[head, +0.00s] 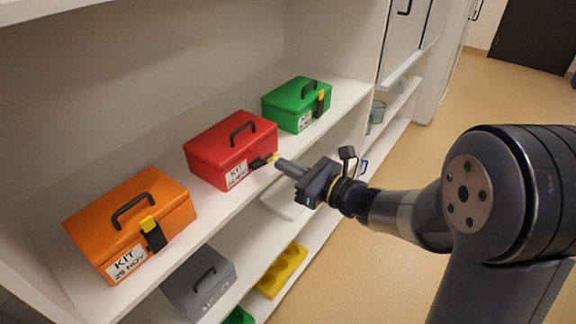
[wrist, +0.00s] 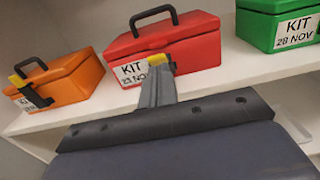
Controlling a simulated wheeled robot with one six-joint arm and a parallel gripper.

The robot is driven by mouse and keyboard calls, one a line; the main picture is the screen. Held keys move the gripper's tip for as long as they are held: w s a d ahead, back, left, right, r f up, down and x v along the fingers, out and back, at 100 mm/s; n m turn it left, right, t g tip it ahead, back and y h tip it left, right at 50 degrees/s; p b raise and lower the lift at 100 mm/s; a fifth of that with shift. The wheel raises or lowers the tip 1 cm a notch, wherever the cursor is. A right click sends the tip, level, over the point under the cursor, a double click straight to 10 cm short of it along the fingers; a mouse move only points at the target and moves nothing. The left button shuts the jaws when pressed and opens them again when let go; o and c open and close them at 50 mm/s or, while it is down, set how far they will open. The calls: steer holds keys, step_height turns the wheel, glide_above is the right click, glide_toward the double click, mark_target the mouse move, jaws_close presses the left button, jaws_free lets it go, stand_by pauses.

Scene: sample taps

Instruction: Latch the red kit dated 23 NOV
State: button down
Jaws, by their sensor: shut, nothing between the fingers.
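The red kit (head: 215,150) sits on the upper shelf between the orange and green kits, its lid down and its black handle up. It also shows in the wrist view (wrist: 200,42). Its label (head: 236,174) reads KIT, but the date is too small in the head view and partly covered by my fingers in the wrist view. Its dark latch (head: 260,162) with a yellow tip juts out from the front. My gripper (head: 279,163) is shut and empty, its fingertips right at the latch; I cannot tell whether they touch.
The orange kit (head: 140,215), labelled 29 NOV, stands left; the green kit (head: 290,100), labelled 28 NOV in the wrist view, stands right. Both have latches lying against their fronts. A grey box (head: 190,277) and a yellow tray (head: 282,272) are on the shelf below. Open floor lies right.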

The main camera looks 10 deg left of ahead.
steer(key=shift+r+p, duration=0.2)
steer(key=shift+p, duration=0.15)
steer(key=a+r+h+p, duration=0.1)
steer(key=h+p, duration=0.1)
steer(key=p, duration=0.4)
steer(key=a+r+g+h+p, duration=0.1)
steer(key=r+h+p, duration=0.1)
steer(key=p, duration=0.4)
steer(key=w+a+r+g+h+p, duration=0.1)
steer(key=r+p, duration=0.1)
steer(key=p, duration=0.4)
steer(key=shift+w+h, duration=0.1)
steer(key=shift+h, duration=0.3)
steer(key=shift+w+a+f+g, duration=0.1)
steer(key=shift+f+g, duration=0.1)
steer(key=shift+g, duration=0.1)
steer(key=shift+f, duration=0.3)
steer(key=shift+r+p, duration=0.5)
steer(key=shift+r, duration=0.4)
